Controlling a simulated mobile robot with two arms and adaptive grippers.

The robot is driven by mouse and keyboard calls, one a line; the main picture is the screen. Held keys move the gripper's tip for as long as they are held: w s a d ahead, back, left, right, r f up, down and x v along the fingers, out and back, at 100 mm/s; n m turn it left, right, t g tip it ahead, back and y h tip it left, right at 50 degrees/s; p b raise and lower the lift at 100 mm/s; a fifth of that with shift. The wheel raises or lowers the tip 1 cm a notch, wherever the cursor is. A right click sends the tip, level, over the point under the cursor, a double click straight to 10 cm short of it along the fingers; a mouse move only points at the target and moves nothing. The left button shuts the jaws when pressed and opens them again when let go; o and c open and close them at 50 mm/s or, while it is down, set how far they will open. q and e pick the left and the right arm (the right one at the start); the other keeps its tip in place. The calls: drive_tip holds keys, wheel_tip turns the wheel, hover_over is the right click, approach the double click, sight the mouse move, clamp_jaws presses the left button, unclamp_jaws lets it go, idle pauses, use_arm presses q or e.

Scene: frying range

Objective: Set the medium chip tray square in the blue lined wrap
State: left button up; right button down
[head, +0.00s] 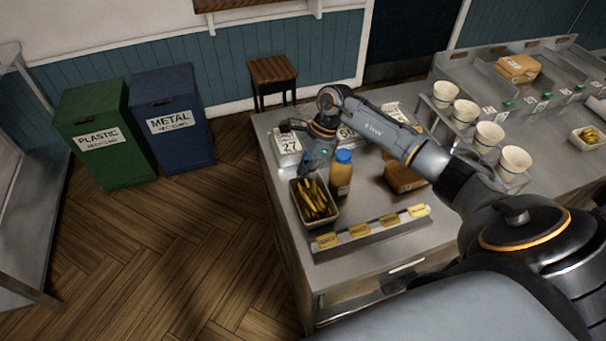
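My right gripper (303,172) points down at the tray's far edge, just left of a blue-capped bottle. Its fingertips are small and dark against the tray, so I cannot tell whether they are open or shut on the rim. Another small tray of chips (577,140) sits at the far right. I cannot pick out a blue lined wrap; my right arm covers part of the counter. My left gripper is not in view.
A sauce bottle (341,180) stands close to the tray's right. A rail with yellow labels (372,233) lies in front. A white block marked 27 (287,149) is behind. Brown boxes (401,180) and several white cups (488,137) are right.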

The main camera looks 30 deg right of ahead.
drive_tip(key=shift+f, duration=0.15)
drive_tip(key=c, duration=1.5)
unclamp_jaws()
